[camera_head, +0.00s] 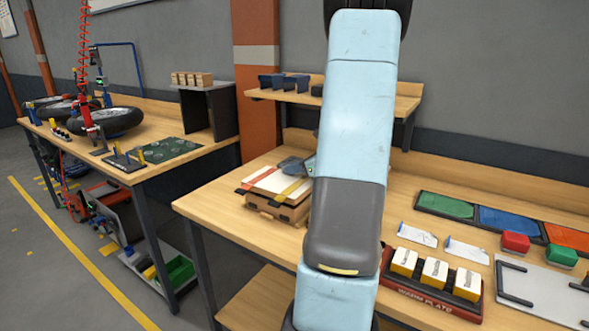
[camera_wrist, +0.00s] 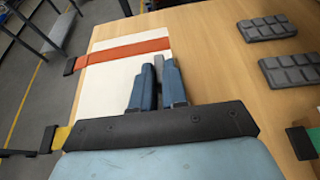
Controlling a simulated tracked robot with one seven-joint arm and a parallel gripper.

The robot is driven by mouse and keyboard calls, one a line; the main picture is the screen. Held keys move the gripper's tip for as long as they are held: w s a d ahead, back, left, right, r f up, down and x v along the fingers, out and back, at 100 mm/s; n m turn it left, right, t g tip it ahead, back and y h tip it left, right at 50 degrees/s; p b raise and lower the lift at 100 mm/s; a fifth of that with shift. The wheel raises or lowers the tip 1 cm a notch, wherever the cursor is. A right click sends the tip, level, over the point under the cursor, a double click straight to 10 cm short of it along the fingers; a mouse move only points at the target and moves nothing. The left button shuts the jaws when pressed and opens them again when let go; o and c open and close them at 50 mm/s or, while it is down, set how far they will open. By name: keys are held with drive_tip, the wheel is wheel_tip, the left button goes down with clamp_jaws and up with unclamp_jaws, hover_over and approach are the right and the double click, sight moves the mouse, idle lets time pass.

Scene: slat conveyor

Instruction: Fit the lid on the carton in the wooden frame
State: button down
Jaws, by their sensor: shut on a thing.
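A white lid panel (camera_head: 268,180) lies over the wooden frame (camera_head: 272,207) on the bench, left of my arm in the head view. In the wrist view the white panel (camera_wrist: 112,76) is crossed by a red band (camera_wrist: 125,50) with a dark end. My gripper (camera_wrist: 156,80) is over the panel's right part, its blue fingers shut on a small grey piece (camera_wrist: 158,66), which looks like the lid's grip. In the head view my arm partly hides my gripper (camera_head: 296,166). The carton is mostly covered; I cannot tell whether the lid is fully seated.
A yellow band (camera_head: 292,190) lies beside the panel. Dark ribbed pads (camera_wrist: 266,28) rest on the bench to the right in the wrist view. A red tray (camera_head: 430,292) with yellow-and-white blocks stands right of my arm. A shelf (camera_head: 340,95) is behind.

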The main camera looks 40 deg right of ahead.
sight(300, 177)
drive_tip(key=shift+f, duration=0.25)
drive_tip(key=shift+f, duration=1.1)
drive_tip(key=shift+f, duration=0.45)
idle(1.5)
drive_tip(key=c, duration=1.1)
unclamp_jaws()
drive_tip(key=v, duration=1.3)
drive_tip(key=shift+s+d, duration=0.2)
drive_tip(key=shift+s, duration=0.15)
